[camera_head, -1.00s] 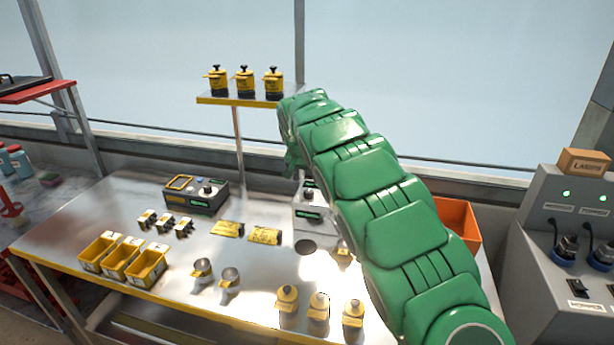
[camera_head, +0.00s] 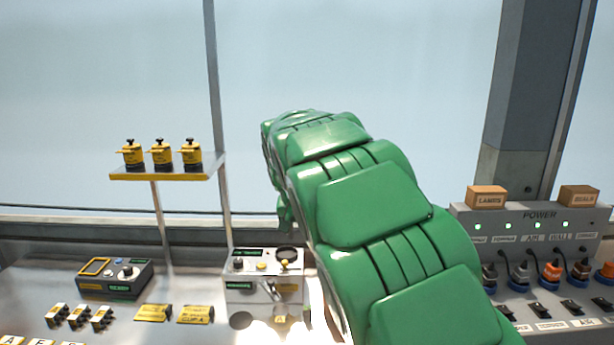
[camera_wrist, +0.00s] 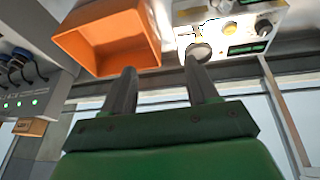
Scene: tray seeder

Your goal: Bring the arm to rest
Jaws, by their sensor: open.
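My green arm (camera_head: 375,215) rises from the lower right of the head view and bends over near the window. Its far end is hidden behind its own links there. In the wrist view my gripper (camera_wrist: 160,82) shows two grey fingers set well apart on a green mount. Nothing is between the fingers. An orange bin (camera_wrist: 108,38) and a white machine with knobs (camera_wrist: 225,30) lie beyond the fingertips, and no contact with them shows. The white machine also stands left of the arm in the head view (camera_head: 262,275).
A small shelf (camera_head: 160,176) with three yellow-black bottles stands left of the arm. A dark control box (camera_head: 114,278), small clips and yellow packets (camera_head: 153,313) lie on the metal table. A grey power panel (camera_head: 540,225) with plugs and switches stands at the right. Open space lies above the table.

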